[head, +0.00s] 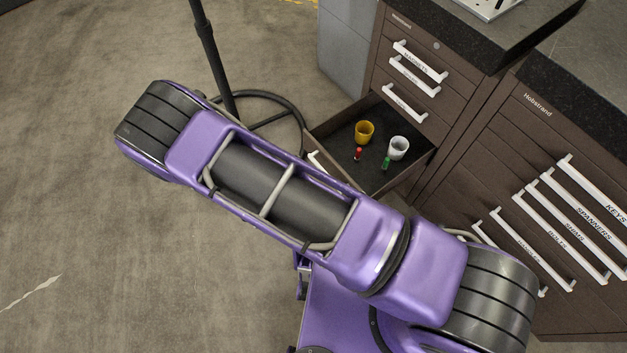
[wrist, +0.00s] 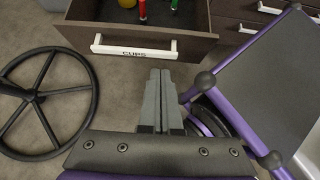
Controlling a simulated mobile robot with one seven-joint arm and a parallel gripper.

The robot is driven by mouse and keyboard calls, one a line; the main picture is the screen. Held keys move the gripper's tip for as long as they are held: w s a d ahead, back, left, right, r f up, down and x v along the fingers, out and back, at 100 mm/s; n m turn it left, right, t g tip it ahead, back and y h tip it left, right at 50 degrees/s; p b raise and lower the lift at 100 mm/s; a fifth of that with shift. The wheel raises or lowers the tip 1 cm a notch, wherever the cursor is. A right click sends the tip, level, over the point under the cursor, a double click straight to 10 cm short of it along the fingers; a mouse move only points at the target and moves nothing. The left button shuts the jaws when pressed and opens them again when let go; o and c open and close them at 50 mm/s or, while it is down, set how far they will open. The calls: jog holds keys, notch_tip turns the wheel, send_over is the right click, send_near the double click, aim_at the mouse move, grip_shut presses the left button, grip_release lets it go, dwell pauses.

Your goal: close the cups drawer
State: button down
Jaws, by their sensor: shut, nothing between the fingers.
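The cups drawer (wrist: 190,34) stands pulled out, with a white handle (wrist: 133,50) labelled CUPS on its dark front in the wrist view. In the head view the open drawer (head: 340,119) is the lowest of the left cabinet and holds a yellow cup (head: 365,132), a white cup (head: 398,148), and a small red and a small green item. My gripper (wrist: 160,72) is shut and empty, its fingertips pointing at the drawer front just below the handle. I cannot tell whether they touch it. In the head view my arm hides the gripper and part of the drawer front.
The left cabinet has several shut drawers (head: 415,70) above the open one. A second cabinet (head: 560,200) with long labelled handles stands at right. A black ring-based stand (wrist: 45,100) is on the floor left of my gripper. Open floor (head: 120,260) lies at left.

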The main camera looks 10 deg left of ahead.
aim_at(343, 176)
jog(key=x, duration=0.3)
jog(key=r+x, duration=0.1)
jog(key=x, duration=0.2)
jog(key=w+d+x, duration=0.1)
jog(key=x, duration=0.2)
jog(key=shift+r, duration=0.2)
jog(key=shift+w+d, duration=0.35)
jog(key=shift+w, duration=0.2)
jog(key=shift+w, duration=0.1)
